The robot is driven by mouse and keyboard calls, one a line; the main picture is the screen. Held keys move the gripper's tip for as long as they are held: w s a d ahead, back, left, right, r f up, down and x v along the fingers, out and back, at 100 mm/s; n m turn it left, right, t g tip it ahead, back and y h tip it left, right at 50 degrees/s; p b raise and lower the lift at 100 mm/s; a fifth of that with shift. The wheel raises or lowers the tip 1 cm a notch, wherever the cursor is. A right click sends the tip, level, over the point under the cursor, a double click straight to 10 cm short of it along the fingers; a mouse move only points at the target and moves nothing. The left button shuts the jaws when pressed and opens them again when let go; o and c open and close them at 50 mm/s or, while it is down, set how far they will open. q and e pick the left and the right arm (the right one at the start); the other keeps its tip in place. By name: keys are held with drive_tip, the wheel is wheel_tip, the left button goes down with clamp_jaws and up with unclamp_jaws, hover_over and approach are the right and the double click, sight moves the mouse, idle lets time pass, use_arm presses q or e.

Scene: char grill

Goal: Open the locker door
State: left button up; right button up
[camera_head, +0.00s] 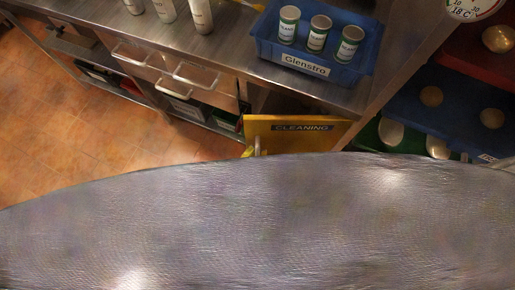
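The yellow locker door (340,129) with a dark "CLEANING" label shows near the middle, below the front edge of the steel counter. A small pale handle (257,146) shows at its left side. The lower part of the door is hidden behind a large grey metallic surface in the foreground. I cannot tell how far the door stands from its frame. I cannot make out either of my grippers; the foreground surface covers the lower half of the view.
The steel counter (225,62) carries a blue "Glenstro" bin (268,46) with three cans and several bottles. Drawers with bar handles (197,76) are under it. Trays of round items (432,97) are at the right. The tiled floor (60,140) at the left is clear.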

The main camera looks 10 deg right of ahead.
use_arm(q)
drive_tip(key=o, duration=0.4)
drive_tip(key=shift+v, duration=3.75)
drive_tip(key=shift+c, duration=0.2)
